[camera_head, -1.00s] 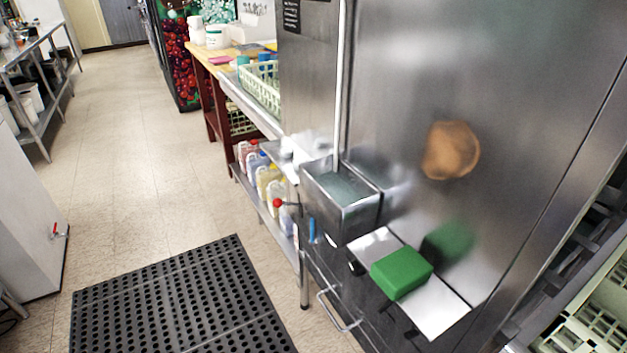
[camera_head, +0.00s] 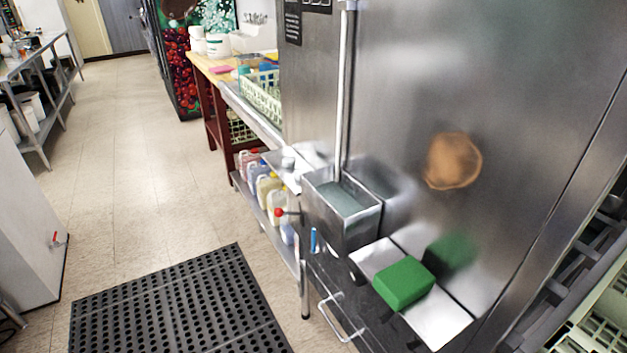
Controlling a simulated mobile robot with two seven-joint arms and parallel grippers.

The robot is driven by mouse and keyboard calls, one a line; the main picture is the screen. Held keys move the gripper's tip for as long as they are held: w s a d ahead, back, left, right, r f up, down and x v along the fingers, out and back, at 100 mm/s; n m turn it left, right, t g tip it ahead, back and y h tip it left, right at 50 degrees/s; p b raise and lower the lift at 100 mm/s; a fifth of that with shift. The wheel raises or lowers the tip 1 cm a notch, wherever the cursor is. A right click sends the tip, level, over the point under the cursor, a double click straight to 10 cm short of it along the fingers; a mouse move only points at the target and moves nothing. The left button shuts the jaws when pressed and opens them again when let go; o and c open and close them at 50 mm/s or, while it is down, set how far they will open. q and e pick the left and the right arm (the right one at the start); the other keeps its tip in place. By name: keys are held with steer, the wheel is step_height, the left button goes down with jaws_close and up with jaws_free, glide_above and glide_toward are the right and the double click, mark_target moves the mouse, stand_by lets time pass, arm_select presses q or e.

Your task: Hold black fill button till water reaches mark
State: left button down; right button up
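A steel water tank (camera_head: 343,226), open at the top, sits against the steel cabinet in the middle of the head view. Greyish water (camera_head: 345,197) shows inside it, below the rim. A vertical steel pipe (camera_head: 343,95) comes down to the tank. I cannot make out a black fill button or a level mark. Neither of my grippers is in view.
A green block (camera_head: 403,283) lies on a bright steel ledge right of the tank. Several jugs (camera_head: 266,187) stand on a low shelf at left. A black perforated mat (camera_head: 170,305) covers the floor in front. A pale crate (camera_head: 606,318) is at lower right.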

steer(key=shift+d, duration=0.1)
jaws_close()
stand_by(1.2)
